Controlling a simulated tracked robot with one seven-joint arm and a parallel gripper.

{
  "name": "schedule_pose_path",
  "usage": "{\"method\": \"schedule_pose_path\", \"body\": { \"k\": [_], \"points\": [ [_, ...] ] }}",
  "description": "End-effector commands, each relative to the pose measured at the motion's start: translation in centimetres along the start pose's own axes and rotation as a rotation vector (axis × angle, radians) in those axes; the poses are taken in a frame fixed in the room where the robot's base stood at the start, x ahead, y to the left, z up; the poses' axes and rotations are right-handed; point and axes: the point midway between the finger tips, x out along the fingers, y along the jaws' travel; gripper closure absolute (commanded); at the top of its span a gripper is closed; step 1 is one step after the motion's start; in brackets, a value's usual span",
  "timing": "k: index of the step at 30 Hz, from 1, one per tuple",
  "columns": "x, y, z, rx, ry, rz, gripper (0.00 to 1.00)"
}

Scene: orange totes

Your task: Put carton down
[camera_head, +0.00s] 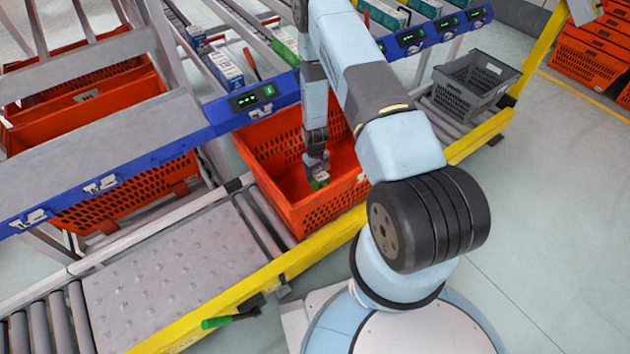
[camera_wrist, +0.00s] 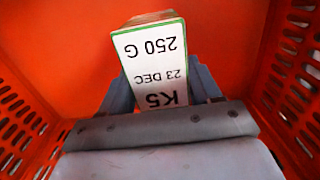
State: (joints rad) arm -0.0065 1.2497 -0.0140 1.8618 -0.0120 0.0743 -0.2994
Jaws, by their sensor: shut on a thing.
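My gripper (camera_head: 317,163) reaches down inside an orange tote (camera_head: 320,214) on the roller conveyor. It is shut on a small carton (camera_head: 319,181), of which a white and green end shows below the fingers. In the wrist view the carton (camera_wrist: 158,65) sits between the two grey fingers (camera_wrist: 162,92). Its white label has a green border and reads, upside down, "250 G", "23 DEC" and "K5". The tote's red-orange floor and slotted walls (camera_wrist: 30,125) surround it. I cannot tell whether the carton touches the tote floor. No other item shows in the tote.
A grey crate (camera_head: 475,82) stands further along the conveyor to the right. A blue shelf rail (camera_head: 200,130) with green displays overhangs the tote's back left. Cartons (camera_head: 225,70) lie in the racks behind. More orange totes (camera_head: 590,55) are stacked at far right.

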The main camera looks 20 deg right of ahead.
Motion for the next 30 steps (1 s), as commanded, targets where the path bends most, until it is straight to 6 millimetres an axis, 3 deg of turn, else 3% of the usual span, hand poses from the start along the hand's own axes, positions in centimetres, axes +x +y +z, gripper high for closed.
{"method": "schedule_pose_path", "body": {
  "k": [8,16,30],
  "points": [
    [1.6,0.0,-0.1,0.0,0.0,0.0,0.76],
    [4.8,-0.1,-0.3,-0.001,0.001,0.0,0.76],
    [5.4,-0.1,-0.3,-0.001,0.001,0.0,0.76]
  ]
}}
